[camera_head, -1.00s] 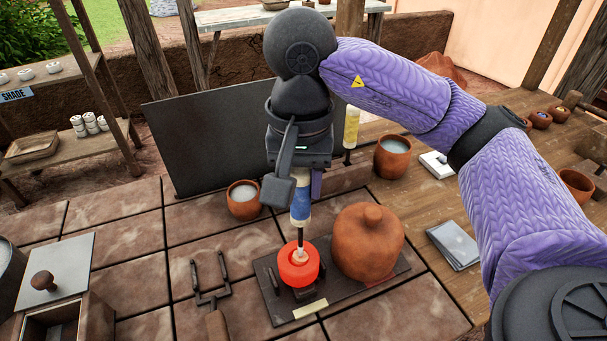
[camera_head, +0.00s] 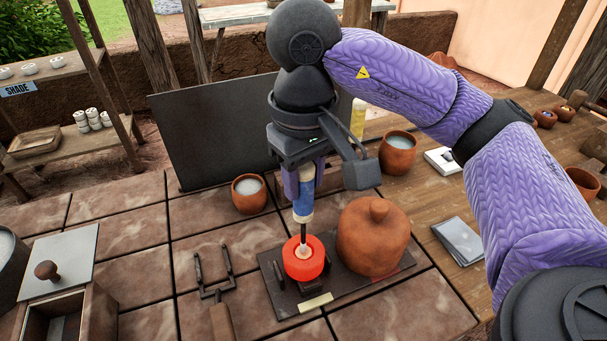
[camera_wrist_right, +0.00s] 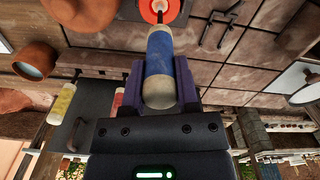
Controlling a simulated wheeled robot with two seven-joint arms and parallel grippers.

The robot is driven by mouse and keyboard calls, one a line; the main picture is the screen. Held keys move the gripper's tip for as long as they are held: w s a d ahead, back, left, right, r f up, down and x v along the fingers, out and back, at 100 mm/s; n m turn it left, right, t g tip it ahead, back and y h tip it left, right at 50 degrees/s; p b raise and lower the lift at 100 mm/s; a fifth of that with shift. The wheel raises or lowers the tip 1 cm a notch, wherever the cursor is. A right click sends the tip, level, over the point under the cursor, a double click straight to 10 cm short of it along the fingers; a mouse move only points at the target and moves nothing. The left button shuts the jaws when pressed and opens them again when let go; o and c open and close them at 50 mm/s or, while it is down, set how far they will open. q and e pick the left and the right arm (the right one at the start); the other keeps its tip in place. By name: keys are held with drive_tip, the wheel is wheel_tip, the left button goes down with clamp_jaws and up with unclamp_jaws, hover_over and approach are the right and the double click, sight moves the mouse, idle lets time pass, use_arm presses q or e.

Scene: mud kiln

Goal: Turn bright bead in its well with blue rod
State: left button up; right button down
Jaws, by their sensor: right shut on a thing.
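My right gripper (camera_head: 304,190) is shut on the blue rod (camera_head: 303,207), a blue-banded handle with pale ends and a thin dark shaft. The rod points down, and its tip meets the bright bead (camera_head: 303,252) inside the glowing red-orange well (camera_head: 304,268). In the right wrist view the blue rod (camera_wrist_right: 159,65) lies between the purple fingers of my right gripper (camera_wrist_right: 160,85), with the glowing well (camera_wrist_right: 160,10) at the top edge. The bead's exact contact with the tip is too small to tell. My left gripper is not in view.
The well sits on a dark plate (camera_head: 345,296) beside a round clay lid (camera_head: 372,238). Black tongs (camera_head: 214,275) lie left of it. Clay cups of pale stuff (camera_head: 249,194) stand behind. A yellow-handled rod (camera_head: 358,118) stands behind my right gripper. A lidded box (camera_head: 70,310) is front left.

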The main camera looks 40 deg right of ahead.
idle(0.3)
drive_tip(key=m, duration=0.4)
drive_tip(key=shift+r+p, duration=0.1)
drive_tip(key=shift+p, duration=0.2)
drive_tip(key=m, duration=0.3)
drive_tip(key=shift+m, duration=0.4)
drive_tip(key=m+p, duration=0.1)
drive_tip(key=m, duration=0.7)
drive_tip(key=shift+p, duration=0.3)
